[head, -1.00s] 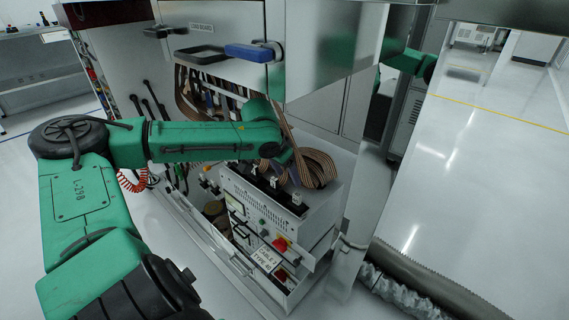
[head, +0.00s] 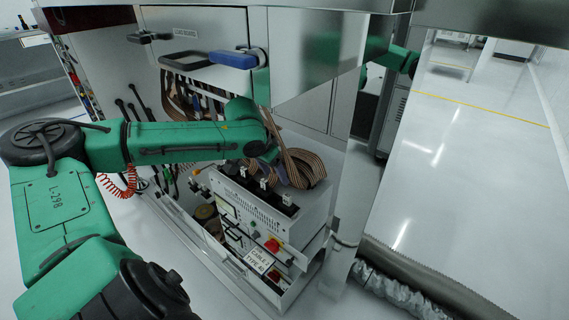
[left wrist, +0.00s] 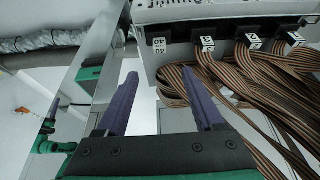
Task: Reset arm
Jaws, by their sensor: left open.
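My left arm reaches in from the left in the head view. Its gripper (head: 268,154) is beside the brown ribbon cables (head: 304,166), just above the top of the test unit; its fingertips are hard to make out there. In the left wrist view the gripper (left wrist: 160,74) shows two dark purple fingers, spread apart with nothing between them. The ribbon cables (left wrist: 265,80) pass behind and right of the right finger; contact cannot be told. Black connectors with white number tags (left wrist: 250,42) sit along the unit. My right gripper is not seen.
The grey test unit (head: 250,212) stands in the open cabinet, with a red switch (head: 272,245) and a "CABLE 2 TYPE 40" label (head: 258,260) below. A blue handle (head: 232,59) is on the cabinet above my forearm. More cables hang behind. Open floor (head: 470,180) lies right.

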